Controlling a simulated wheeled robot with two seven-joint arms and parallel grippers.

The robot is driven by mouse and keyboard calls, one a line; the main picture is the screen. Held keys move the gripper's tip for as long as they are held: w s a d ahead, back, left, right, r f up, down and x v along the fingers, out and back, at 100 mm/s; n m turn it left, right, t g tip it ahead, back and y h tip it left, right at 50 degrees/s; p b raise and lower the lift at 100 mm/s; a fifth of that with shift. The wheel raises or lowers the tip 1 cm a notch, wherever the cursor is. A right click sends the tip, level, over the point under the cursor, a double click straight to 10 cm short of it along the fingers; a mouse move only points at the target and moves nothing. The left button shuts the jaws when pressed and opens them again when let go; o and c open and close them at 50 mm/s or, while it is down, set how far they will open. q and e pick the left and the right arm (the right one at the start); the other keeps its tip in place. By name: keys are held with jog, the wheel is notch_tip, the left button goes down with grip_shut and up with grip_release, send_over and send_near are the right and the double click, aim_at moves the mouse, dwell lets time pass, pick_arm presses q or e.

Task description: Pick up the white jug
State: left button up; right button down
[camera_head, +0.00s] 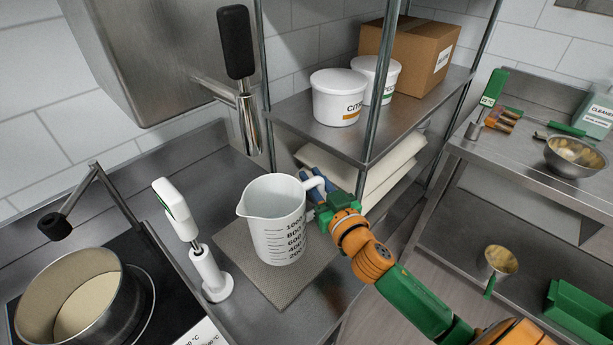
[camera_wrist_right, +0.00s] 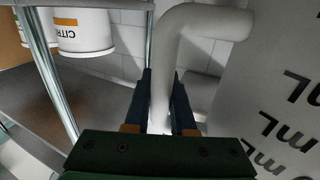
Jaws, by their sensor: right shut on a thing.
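The white jug (camera_head: 270,222) is upright over the grey mat, with black volume marks on its front and its spout to the left. I cannot tell whether its base touches the mat. My right gripper (camera_head: 315,186) reaches in from the right and is shut on the jug's handle. In the right wrist view the dark fingers of the gripper (camera_wrist_right: 163,105) sit on both sides of the white handle (camera_wrist_right: 185,45), and the jug's marked wall (camera_wrist_right: 285,105) fills the right side. My left gripper is not in view.
The grey mat (camera_head: 240,262) lies on the steel counter. A white handheld device (camera_head: 207,268) stands left of the jug, with a pot (camera_head: 72,300) beyond it. A shelf post (camera_head: 380,95) and white tubs (camera_head: 338,97) are behind. A bowl (camera_head: 575,155) is on the right table.

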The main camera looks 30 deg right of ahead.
jog(key=s, duration=0.2)
jog(key=s+b, duration=0.1)
jog(key=s, duration=0.2)
jog(key=s+b, duration=0.1)
jog(key=s, duration=0.1)
jog(key=shift+s+a+f, duration=0.1)
jog(key=shift+s+f, duration=0.2)
jog(key=p, duration=0.3)
send_near(322, 194)
jog(key=shift+s+r, duration=0.45)
jog(key=shift+s, duration=0.1)
jog(key=c, duration=1.4)
grip_release()
jog(key=shift+w, duration=0.1)
grip_shut()
